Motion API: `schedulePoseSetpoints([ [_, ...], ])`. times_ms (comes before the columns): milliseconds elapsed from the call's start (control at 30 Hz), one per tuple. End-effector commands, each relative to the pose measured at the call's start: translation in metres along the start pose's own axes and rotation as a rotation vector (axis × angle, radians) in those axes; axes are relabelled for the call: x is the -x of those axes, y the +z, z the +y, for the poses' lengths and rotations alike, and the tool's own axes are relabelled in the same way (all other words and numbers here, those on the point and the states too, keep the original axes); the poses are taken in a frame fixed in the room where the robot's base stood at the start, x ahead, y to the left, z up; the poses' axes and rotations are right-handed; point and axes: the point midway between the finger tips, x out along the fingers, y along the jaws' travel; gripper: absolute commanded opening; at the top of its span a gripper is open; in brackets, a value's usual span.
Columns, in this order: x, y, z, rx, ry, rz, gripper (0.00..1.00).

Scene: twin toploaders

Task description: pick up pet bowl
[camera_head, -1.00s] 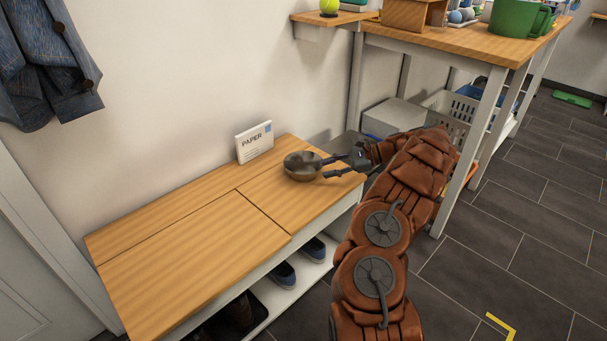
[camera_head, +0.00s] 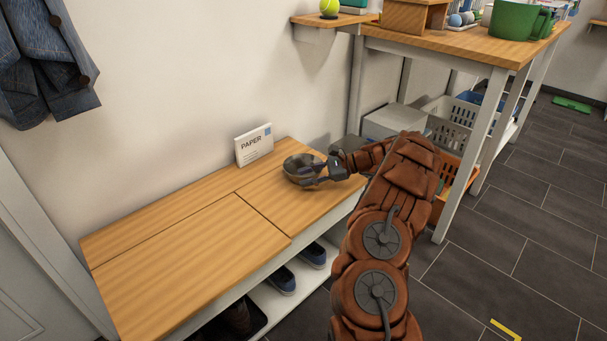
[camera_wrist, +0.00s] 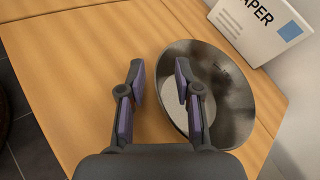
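The pet bowl (camera_head: 293,162) is a round, dark grey metallic bowl on the right end of the wooden bench, just in front of the white paper box. My gripper (camera_head: 313,176) is at the bowl's right side and hides part of it. In the wrist view, my gripper (camera_wrist: 160,78) is open, with a clear gap between its fingers. The bowl (camera_wrist: 232,80) fills the right of that view. The right finger overlaps the bowl's inside, and the left finger is outside over the wood, with the near rim between them. I cannot tell whether either finger touches the bowl.
The white box marked PAPER (camera_head: 254,145) stands against the wall behind the bowl. The bench top (camera_head: 190,250) is clear to the left. Shoes (camera_head: 284,280) sit on the shelf below. A taller table (camera_head: 450,42) with baskets beneath stands to the right.

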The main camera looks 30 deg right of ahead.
Motion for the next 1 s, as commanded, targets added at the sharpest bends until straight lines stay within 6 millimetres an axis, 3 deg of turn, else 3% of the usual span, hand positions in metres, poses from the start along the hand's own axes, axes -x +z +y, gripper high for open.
schedulePoseSetpoints([
  [300, 0.0001, 0.0001, 0.0001, 0.0, 0.0, 0.0, 0.0],
  [1000, 0.0024, 0.006, -0.0027, 0.002, 0.0, 0.0, 0.0],
])
